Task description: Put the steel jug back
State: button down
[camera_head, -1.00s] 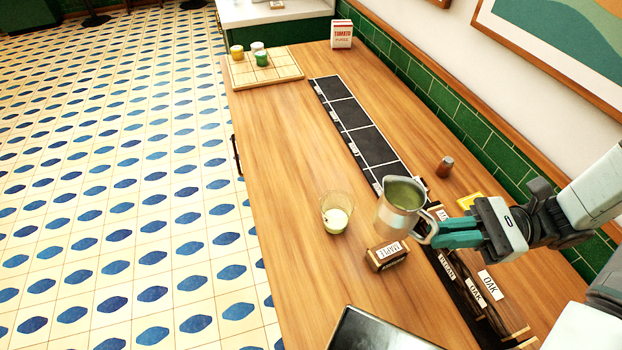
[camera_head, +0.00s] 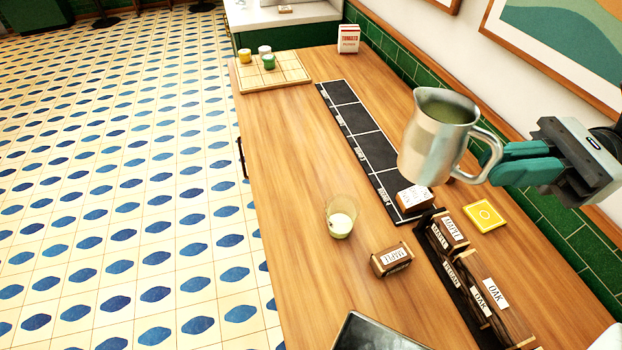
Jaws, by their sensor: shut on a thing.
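The steel jug (camera_head: 432,150) is upright in the air above the right side of the wooden counter, with green showing inside its mouth. My gripper (camera_head: 488,165), with teal fingers, comes from the right and is shut on the jug's handle (camera_head: 486,150). The jug hides part of the black strip and the counter behind it. The strip (camera_head: 345,92) is marked into squares and runs along the counter below the jug.
A glass (camera_head: 341,217) with pale liquid stands left of a maple block (camera_head: 391,259). A rack of labelled blocks (camera_head: 470,275) is at the lower right, near a yellow square (camera_head: 484,215). A board with small cups (camera_head: 290,75) and a tomato box (camera_head: 348,39) are far back.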

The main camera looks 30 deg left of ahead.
jog(key=s+d+f+n+g+h, duration=0.2)
jog(key=s+f+n+g+h, duration=0.35)
jog(key=n+g+h, duration=0.35)
jog(key=w+d+f+n+t+h, duration=0.1)
jog(key=w+d+n+t+h, duration=0.1)
jog(key=w+n+t+h, duration=0.7)
jog(key=w+d+f+n+t+h, duration=0.15)
jog(key=n+t+h, duration=0.4)
jog(key=h, duration=0.75)
jog(key=w+a+r+n+t+y, duration=0.2)
jog(key=w+a+r+n+t, duration=0.2)
jog(key=w+a+n+t, duration=1)
jog(key=s+a+r+n+t+y, duration=0.1)
jog(key=s+a+n+t+y, duration=0.2)
jog(key=a+y, duration=0.5)
jog(key=s+a+r+n+t+y, duration=0.25)
jog(key=a+n+y, duration=0.2)
jog(key=a, duration=0.75)
jog(key=s+a+r+n+t+y, duration=0.1)
jog(key=s+a+n+t+y, duration=0.25)
jog(key=a, duration=0.65)
jog(key=shift+n+g+y, duration=0.25)
jog(key=shift+n+y, duration=0.1)
jog(key=shift+y, duration=0.45)
jog(key=f, duration=1.2)
jog(key=w+f, duration=0.1)
jog(key=f, duration=2.2)
jog(key=shift+w+f, duration=0.35)
jog(key=shift+f, duration=0.05)
